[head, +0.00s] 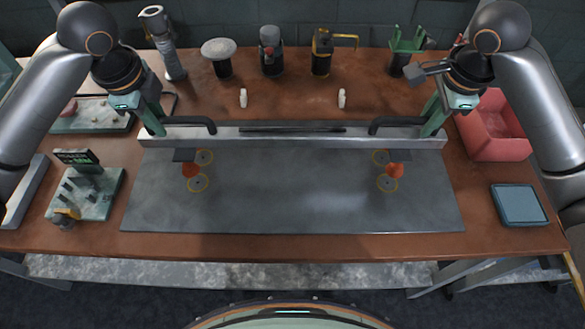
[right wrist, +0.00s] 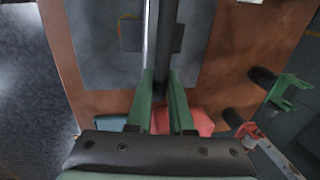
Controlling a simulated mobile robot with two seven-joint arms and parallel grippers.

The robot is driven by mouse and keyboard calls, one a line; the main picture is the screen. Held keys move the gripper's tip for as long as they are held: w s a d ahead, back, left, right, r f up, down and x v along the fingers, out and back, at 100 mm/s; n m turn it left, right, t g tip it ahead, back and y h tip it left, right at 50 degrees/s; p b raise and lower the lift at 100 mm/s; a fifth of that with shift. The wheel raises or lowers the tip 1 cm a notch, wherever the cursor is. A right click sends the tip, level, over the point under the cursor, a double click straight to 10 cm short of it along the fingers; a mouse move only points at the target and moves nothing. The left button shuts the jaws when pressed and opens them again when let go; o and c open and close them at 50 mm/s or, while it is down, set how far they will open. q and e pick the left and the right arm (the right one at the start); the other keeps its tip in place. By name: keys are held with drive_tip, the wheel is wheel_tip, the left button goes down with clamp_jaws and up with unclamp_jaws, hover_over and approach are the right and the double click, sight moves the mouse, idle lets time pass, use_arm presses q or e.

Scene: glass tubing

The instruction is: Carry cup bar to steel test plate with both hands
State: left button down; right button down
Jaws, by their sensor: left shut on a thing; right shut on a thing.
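The cup bar (head: 290,137) is a long pale metal bar with a black handle near each end and orange cups (head: 190,170) below. It spans the back part of the grey steel test plate (head: 290,195), which lies flat on the bench. My left gripper (head: 156,126) is shut on the bar's left handle. My right gripper (head: 433,124) is shut on the right handle; in the right wrist view its green fingers (right wrist: 160,112) close around the black grip. Yellow rings show on the plate near the cups. I cannot tell whether the cups touch the plate.
Several tools and a grey-topped stand (head: 218,52) line the back of the brown bench. A pink bin (head: 493,128) and a blue-grey box (head: 519,205) are on the right. A fixture with a small display (head: 77,158) stands on the left. The plate's front half is clear.

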sight(168, 138)
use_arm(q)
drive_tip(key=shift+f, duration=0.15)
use_arm(e)
drive_tip(key=shift+f, duration=0.2)
